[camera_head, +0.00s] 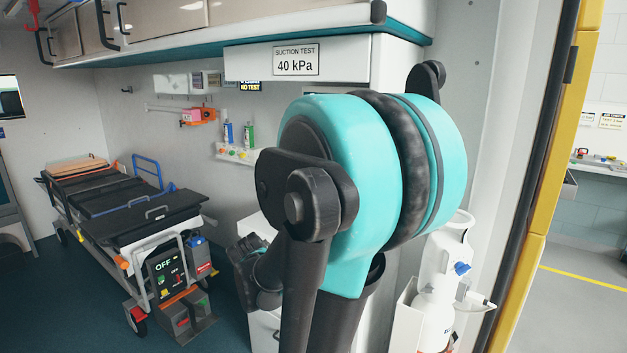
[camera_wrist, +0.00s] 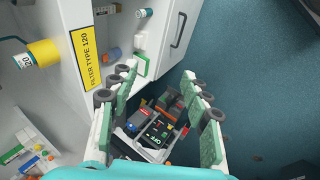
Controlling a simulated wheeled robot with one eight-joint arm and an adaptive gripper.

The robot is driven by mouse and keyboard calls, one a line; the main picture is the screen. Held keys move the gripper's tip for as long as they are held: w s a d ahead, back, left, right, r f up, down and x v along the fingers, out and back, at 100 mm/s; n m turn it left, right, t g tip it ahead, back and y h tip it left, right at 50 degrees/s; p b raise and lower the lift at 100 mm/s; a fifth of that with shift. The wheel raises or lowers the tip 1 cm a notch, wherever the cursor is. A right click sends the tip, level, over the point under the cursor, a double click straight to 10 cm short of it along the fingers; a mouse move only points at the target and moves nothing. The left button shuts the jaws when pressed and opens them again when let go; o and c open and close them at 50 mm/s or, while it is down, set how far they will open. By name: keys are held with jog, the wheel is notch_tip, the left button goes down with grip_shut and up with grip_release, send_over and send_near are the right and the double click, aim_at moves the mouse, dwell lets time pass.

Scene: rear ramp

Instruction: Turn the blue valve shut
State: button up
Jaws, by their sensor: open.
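A small blue valve knob (camera_head: 461,268) sits on a white upright canister (camera_head: 440,262) at the right, beside the doorway, in the head view. I cannot pick out that valve for sure in the wrist view. My gripper (camera_wrist: 160,76) is open and empty in the wrist view, its green-padded fingers wide apart. Between and beyond the fingers, lower down, is a unit with a dark panel marked OFF (camera_wrist: 158,130). In the head view my arm's large teal joint covers the middle and hides most of the gripper and part of the canister's surroundings.
A stretcher (camera_head: 125,205) stands at the left, with the OFF panel unit (camera_head: 172,275) at its near end. A white cabinet with a yellow FILTER TYPE 120 label (camera_wrist: 90,57) is close left of my fingers. Dark blue floor (camera_wrist: 250,60) is clear at the right.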

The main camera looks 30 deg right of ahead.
jog(key=w+d+r+n+t+h, duration=0.1)
jog(key=w+d+r+n+h, duration=0.5)
jog(key=w+d+r+n, duration=0.4)
jog(key=w+d+r+n+t+h, duration=0.1)
jog(key=w+d+r+n+h, duration=0.55)
jog(key=w+d, duration=1.05)
jog(key=d, duration=0.4)
jog(key=w+d+n, duration=0.1)
jog(key=w+d, duration=0.3)
jog(key=d, duration=0.4)
jog(key=shift+w+y, duration=0.25)
jog(key=shift+y, duration=0.1)
jog(key=shift+c, duration=0.4)
grip_shut()
